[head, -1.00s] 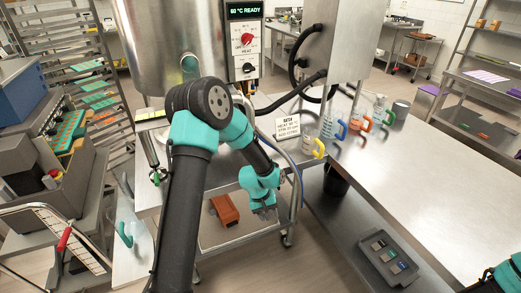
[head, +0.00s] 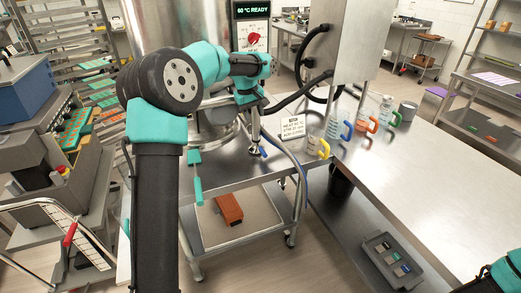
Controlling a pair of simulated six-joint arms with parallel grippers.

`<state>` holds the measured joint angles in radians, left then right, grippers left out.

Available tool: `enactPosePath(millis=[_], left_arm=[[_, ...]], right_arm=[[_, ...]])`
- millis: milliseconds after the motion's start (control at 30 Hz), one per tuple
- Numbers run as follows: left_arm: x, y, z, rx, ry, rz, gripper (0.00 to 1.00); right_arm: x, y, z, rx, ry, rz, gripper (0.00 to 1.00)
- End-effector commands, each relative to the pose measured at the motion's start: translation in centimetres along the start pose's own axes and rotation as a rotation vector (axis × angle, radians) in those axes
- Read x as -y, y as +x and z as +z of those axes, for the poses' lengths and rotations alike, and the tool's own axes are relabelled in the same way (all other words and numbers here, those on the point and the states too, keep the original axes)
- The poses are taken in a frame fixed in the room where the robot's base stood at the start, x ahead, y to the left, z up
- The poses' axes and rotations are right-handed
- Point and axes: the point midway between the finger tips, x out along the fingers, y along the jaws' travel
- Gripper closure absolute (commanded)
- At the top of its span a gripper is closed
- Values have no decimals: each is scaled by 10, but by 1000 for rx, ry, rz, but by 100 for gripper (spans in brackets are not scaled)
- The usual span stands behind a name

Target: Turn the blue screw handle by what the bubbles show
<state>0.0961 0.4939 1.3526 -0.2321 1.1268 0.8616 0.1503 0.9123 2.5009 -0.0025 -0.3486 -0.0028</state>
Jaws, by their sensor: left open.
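The blue screw handle (head: 263,152) shows small beside a metal levelling foot under the steel kettle (head: 212,130). My left gripper (head: 257,112) is at the kettle's lower right side, above the blue handle and apart from it. It is open and empty, its fingers small and partly lost against the metal. The bubbles cannot be made out, and my left arm covers part of the kettle's left side. My right arm enters at the lower right corner, with its gripper out of view.
Hoses and a blue cable run near the handle. A reddish-brown block (head: 229,208) lies on the cart's lower shelf.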

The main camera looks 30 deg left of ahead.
Motion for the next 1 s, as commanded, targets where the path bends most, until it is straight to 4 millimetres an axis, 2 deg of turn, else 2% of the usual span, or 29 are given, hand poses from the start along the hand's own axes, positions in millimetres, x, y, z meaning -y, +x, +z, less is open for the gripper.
enactPosePath(millis=[167, 367, 1000], left_arm=[[0, 3, 0, 1, 1, 0, 55], [0, 20, 0, 3, 1, -2, 55], [1, 125, 1, 4, 1, -2, 55]], right_arm=[[0, 0, 0, 0, 0, 0, 57], [0, 0, 0, 0, 0, 0, 57], [0, 0, 0, 0, 0, 0, 57]])
